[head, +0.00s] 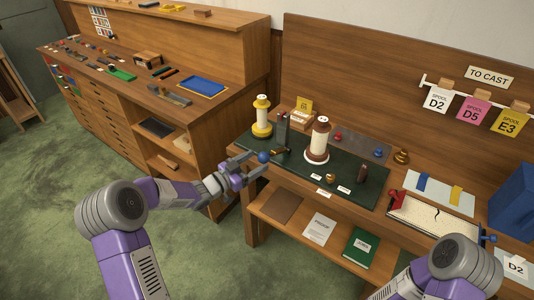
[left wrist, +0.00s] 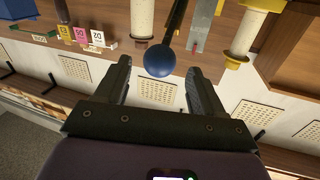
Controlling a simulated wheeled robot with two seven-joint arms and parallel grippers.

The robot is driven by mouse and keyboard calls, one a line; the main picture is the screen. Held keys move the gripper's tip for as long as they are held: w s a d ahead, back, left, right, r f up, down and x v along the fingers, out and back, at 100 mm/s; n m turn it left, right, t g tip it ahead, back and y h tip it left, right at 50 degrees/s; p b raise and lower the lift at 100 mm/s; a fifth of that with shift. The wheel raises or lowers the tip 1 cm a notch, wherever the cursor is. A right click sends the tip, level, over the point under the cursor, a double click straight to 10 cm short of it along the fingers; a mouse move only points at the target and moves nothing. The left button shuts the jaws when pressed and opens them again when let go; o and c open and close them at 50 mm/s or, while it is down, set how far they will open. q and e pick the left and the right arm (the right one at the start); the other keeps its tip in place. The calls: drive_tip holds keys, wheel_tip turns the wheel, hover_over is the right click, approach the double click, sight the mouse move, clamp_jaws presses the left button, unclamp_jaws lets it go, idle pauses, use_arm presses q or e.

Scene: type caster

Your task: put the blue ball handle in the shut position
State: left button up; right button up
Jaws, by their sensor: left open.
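The blue ball (head: 263,156) is the knob on the end of a short handle at the front left edge of the dark green mat (head: 345,181). In the left wrist view the ball (left wrist: 160,61) sits on a dark rod (left wrist: 174,22). My left gripper (head: 257,168) is open, its fingers pointing at the ball. In the left wrist view the ball lies between the two finger tips (left wrist: 160,75) or just beyond them, with a gap on both sides. The handle's base is partly hidden. My right arm shows at the lower right, but its gripper is not visible.
A yellow-and-white spool (head: 262,118), a dark upright block (head: 283,128) and a brown-and-white spool (head: 319,140) stand near the handle. A side bench (head: 205,112) with drawers and shelves stands left. The open floor (head: 50,195) is clear.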

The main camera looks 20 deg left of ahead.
sight(267, 156)
use_arm(q)
drive_tip(key=x, duration=0.6)
drive_tip(key=shift+f+b, duration=0.1)
drive_tip(key=shift+b, duration=0.2)
drive_tip(key=shift+s, duration=0.1)
clamp_jaws()
